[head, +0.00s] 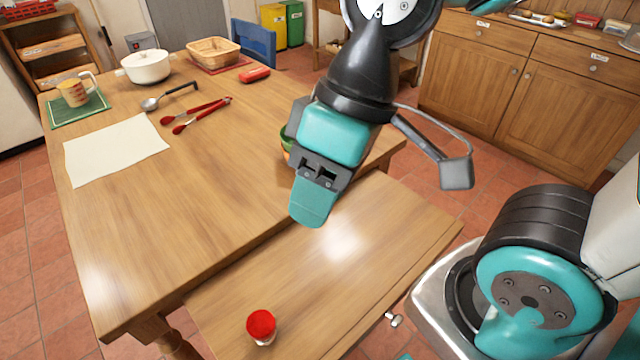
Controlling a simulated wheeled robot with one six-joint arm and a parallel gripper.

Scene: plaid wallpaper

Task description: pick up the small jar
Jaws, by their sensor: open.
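The small jar (261,326) has a red lid and a pale, clear-looking body. It stands upright near the front left of the lower wooden bench top, at the bottom of the head view. My gripper (314,205) is above the far part of that bench top, up and to the right of the jar and well apart from it. It points downward and is open. Its fingers are seen nearly edge-on, and nothing shows between them.
The big wooden table (225,150) adjoins the bench top (375,235). On it are a cream cloth (115,150), red tongs (195,115), a ladle (168,96), a white pot (146,66), a basket (212,50) and a mug (74,93).

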